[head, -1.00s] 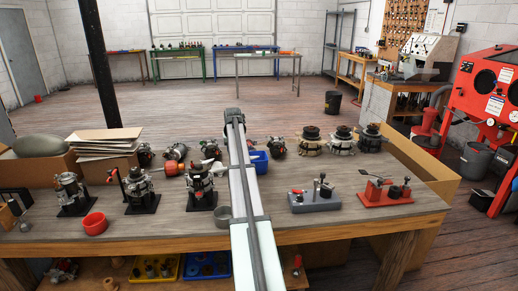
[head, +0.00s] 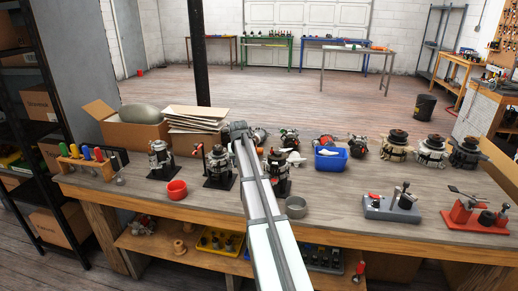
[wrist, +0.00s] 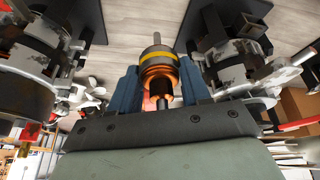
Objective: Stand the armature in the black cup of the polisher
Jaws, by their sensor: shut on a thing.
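The armature (wrist: 160,62), with copper windings, a yellow band and a steel shaft, is between the blue-grey fingers of my gripper (wrist: 160,88) in the wrist view. My gripper is shut on it, with the shaft pointing away from the camera. In the head view my arm hides the gripper and the armature. Two small bench machines stand at the right of the workbench: one with a grey base (head: 393,211) and one with a red base (head: 474,224).
Alternators on black stands flank the gripper, one at left (head: 217,168) and one at right (head: 279,173). A red bowl (head: 177,189), a grey bowl (head: 296,206) and a blue bin (head: 331,160) are on the workbench (head: 340,212). Free bench lies between the grey bowl and the grey machine.

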